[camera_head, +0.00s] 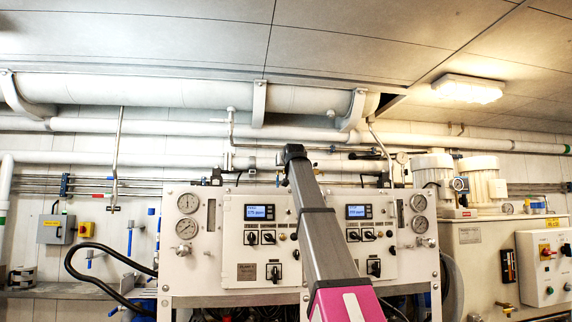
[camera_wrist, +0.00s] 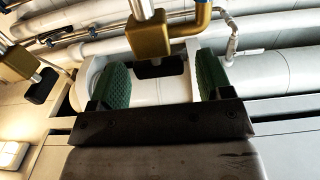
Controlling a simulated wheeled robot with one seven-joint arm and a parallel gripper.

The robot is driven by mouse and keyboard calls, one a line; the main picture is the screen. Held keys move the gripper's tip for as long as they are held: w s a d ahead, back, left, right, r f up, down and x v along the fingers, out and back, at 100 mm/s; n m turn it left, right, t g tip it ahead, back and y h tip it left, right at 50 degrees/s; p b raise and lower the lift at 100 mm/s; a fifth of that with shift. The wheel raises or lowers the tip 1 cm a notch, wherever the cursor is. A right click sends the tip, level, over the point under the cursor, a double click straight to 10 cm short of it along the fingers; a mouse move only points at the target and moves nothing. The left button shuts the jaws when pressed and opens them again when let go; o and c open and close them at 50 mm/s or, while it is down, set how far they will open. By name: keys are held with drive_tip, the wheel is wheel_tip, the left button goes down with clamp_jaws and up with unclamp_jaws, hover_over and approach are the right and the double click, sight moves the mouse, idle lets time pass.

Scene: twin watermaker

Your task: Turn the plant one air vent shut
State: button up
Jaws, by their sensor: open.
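In the wrist view my gripper (camera_wrist: 160,76) is open, with green pads on its two fingers. A brass valve (camera_wrist: 150,38) with a short black handle (camera_wrist: 160,68) shows just beyond and between the fingers. The handle appears between the pads, but I cannot tell if either pad touches it. A second brass valve (camera_wrist: 16,62) with a black handle (camera_wrist: 41,86) is at the left. I cannot tell from the pictures which valve is the plant one air vent. In the head view my arm rises in the middle, and the gripper cannot be made out.
White pipes (camera_wrist: 275,70) run behind the valve in the wrist view. In the head view, a control panel (camera_head: 230,225) with gauges and switches stands behind my arm, beneath a large white overhead pipe (camera_head: 190,92). A white cabinet (camera_head: 485,260) is at the right.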

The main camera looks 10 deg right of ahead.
drive_tip(key=shift+w, duration=0.5)
drive_tip(key=c, duration=0.9)
drive_tip(key=shift+m+h, duration=0.4)
drive_tip(key=shift+h, duration=0.2)
drive_tip(key=m+g+h, duration=0.1)
drive_tip(key=m+h, duration=0.1)
drive_tip(key=h, duration=0.2)
drive_tip(key=m+g+h, duration=0.1)
drive_tip(key=m+h, duration=0.2)
drive_tip(key=shift+a+h, duration=0.1)
drive_tip(key=shift+h, duration=0.3)
drive_tip(key=m+g+h, duration=0.4)
drive_tip(key=h, duration=0.1)
drive_tip(key=shift+g, duration=0.3)
drive_tip(key=shift+m+g, duration=0.3)
drive_tip(key=shift+m, duration=0.1)
